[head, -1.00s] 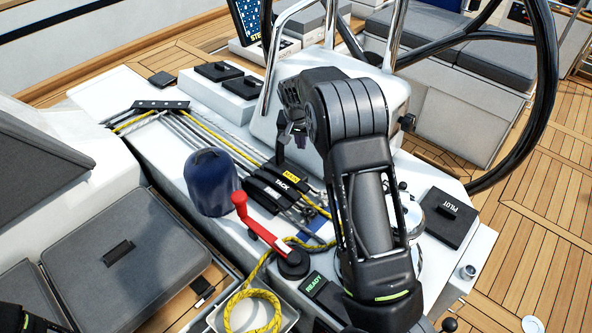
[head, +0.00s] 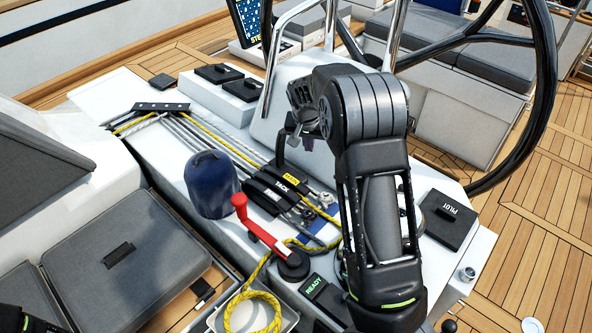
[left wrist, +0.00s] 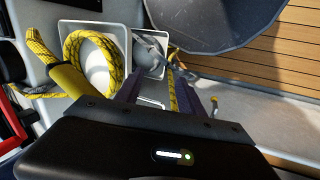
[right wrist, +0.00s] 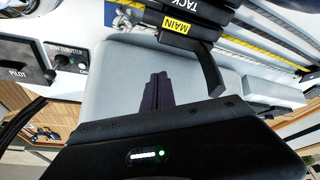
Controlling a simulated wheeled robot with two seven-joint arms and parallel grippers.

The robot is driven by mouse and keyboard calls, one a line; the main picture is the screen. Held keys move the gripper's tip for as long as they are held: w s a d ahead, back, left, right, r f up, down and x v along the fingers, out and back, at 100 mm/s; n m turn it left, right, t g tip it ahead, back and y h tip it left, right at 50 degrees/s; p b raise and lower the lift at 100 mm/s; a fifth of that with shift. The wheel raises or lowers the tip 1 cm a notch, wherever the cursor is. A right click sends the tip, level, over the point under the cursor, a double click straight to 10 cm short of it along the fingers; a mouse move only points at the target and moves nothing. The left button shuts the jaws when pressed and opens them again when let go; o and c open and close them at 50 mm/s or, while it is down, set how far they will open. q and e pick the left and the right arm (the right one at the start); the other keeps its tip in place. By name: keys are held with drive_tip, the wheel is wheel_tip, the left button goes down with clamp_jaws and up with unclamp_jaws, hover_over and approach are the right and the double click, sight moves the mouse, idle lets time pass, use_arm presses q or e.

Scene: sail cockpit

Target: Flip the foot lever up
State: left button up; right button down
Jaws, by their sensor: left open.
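The clutch bank (head: 272,190) has black levers on a white console. The levers labelled MAIN (right wrist: 180,26) and TACK (right wrist: 197,5) lie flat. Beside MAIN, another black lever (head: 281,150) stands up; in the right wrist view it sticks out toward my gripper (right wrist: 207,70). Its label is hidden, so I cannot tell if it is the foot lever. My right gripper (head: 307,143) is just right of this raised lever and apart from it. Its fingers look shut and empty in the right wrist view (right wrist: 157,90). My left gripper (left wrist: 160,93) is open, over the rope bin.
A red winch handle (head: 262,232) and a blue-covered winch (head: 211,184) stand near the clutches. Yellow rope (head: 250,313) is coiled in a white bin. A steel rail (head: 274,85) and the black wheel (head: 548,90) are behind. A PILOT panel (head: 447,218) is at right.

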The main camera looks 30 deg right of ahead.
wheel_tip(320, 180, up, 4)
drive_tip(key=shift+r+p, duration=0.15)
drive_tip(key=shift+p, duration=0.8)
